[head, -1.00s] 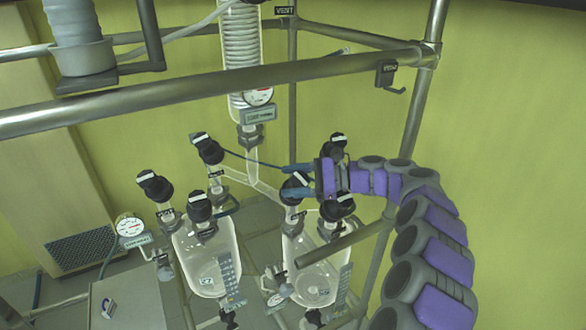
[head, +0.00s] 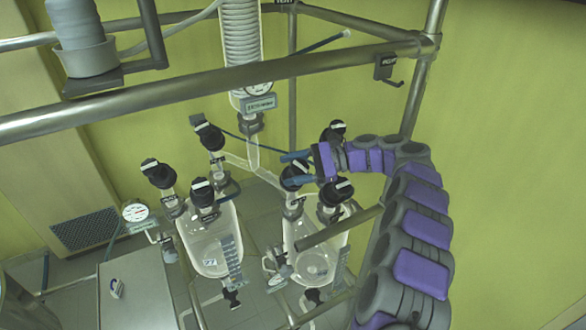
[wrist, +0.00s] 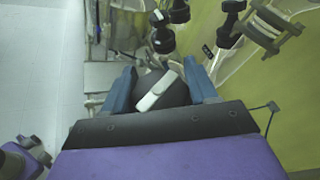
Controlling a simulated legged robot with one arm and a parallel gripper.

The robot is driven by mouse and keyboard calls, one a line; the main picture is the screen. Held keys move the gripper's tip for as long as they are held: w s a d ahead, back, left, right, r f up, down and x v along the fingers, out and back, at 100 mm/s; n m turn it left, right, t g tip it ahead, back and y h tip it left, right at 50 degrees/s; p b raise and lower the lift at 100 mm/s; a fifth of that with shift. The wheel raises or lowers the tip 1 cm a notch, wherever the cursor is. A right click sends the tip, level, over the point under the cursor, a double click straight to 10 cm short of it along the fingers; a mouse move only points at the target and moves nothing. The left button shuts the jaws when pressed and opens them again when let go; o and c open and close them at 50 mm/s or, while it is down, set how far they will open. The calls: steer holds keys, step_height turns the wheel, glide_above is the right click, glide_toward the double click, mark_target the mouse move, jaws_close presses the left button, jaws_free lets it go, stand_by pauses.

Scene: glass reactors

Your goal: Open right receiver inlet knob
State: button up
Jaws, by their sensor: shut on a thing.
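The right receiver (head: 317,255) is a clear glass vessel with several black knobs on its top necks. Its inlet knob (head: 295,177), black with a white bar, sits at the top of the left-hand neck. My gripper (head: 289,169) reaches in from the right, with its blue fingers at this knob. In the wrist view the knob (wrist: 158,92) fills the space between the two blue fingers, its white bar lying diagonally. My gripper (wrist: 160,80) is shut on it. The fingers and my wrist hide part of the knob and its neck in the head view.
The left receiver (head: 208,245) with similar black knobs stands just left. Another black knob (head: 338,189) is close below my gripper. A steel rail (head: 200,95) crosses above, and a steel post (head: 420,90) stands behind my arm. A coiled condenser (head: 240,45) hangs above.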

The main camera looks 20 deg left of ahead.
mark_target(293, 162)
steer(key=o, duration=1)
steer(key=shift+w, duration=0.1)
steer(key=shift+c, duration=0.2)
step_height(293, 162, up, 4)
steer(key=shift+w+a+f, duration=0.1)
steer(key=shift+w+f, duration=0.05)
steer(key=s+d+b, duration=0.1)
steer(key=s+d, duration=0.3)
steer(key=s, duration=0.3)
steer(key=s+d+r+b, duration=0.1)
steer(key=s+d+b, duration=0.1)
steer(key=s+d, duration=0.2)
steer(key=shift+s+d, duration=0.35)
steer(key=shift+s, duration=1)
steer(key=shift+r, duration=0.1)
